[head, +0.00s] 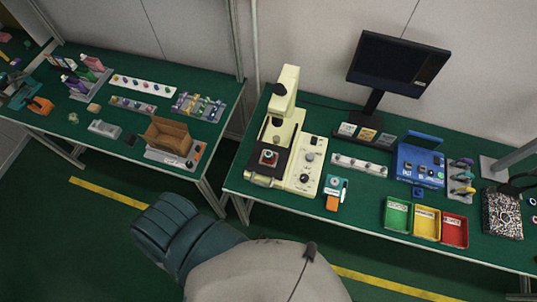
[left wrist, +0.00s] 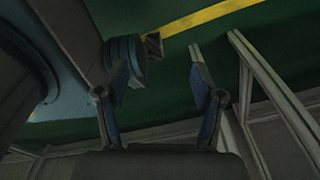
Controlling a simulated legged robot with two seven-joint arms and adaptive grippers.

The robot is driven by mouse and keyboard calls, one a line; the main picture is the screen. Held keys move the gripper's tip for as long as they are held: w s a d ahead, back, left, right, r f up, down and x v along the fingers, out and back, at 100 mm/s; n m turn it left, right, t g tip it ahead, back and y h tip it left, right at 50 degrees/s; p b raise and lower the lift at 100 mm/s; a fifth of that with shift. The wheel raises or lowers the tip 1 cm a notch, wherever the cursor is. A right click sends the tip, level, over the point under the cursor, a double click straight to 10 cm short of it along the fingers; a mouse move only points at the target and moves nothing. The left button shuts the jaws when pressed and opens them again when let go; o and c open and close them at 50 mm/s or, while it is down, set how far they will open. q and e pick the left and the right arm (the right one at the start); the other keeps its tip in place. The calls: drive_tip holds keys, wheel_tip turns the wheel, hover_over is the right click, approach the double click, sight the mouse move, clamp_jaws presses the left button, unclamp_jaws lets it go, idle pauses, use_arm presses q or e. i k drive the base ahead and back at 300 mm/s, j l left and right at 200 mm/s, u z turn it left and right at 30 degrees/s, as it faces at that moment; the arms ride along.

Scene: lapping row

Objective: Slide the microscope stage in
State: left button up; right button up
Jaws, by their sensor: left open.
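The microscope (head: 287,110) is cream-coloured and stands at the left end of the right-hand green table in the head view. How far the stage sticks out is hard to tell. My left gripper (left wrist: 158,72) shows in the left wrist view, with its two fingers wide apart and nothing between them. It is over the floor, below table level, away from the microscope. My right gripper is in neither view.
Right of the microscope are a white strip of knobs (head: 360,165), a blue box (head: 418,172), green, yellow and red trays (head: 427,238) and a monitor (head: 398,65). A gap separates this table from the left table (head: 125,145). Table legs (left wrist: 275,90) show in the left wrist view.

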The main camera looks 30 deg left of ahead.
sight(255, 164)
drive_tip(key=u, duration=1.15)
drive_tip(key=k+j+z, duration=0.1)
drive_tip(key=k+j, duration=0.05)
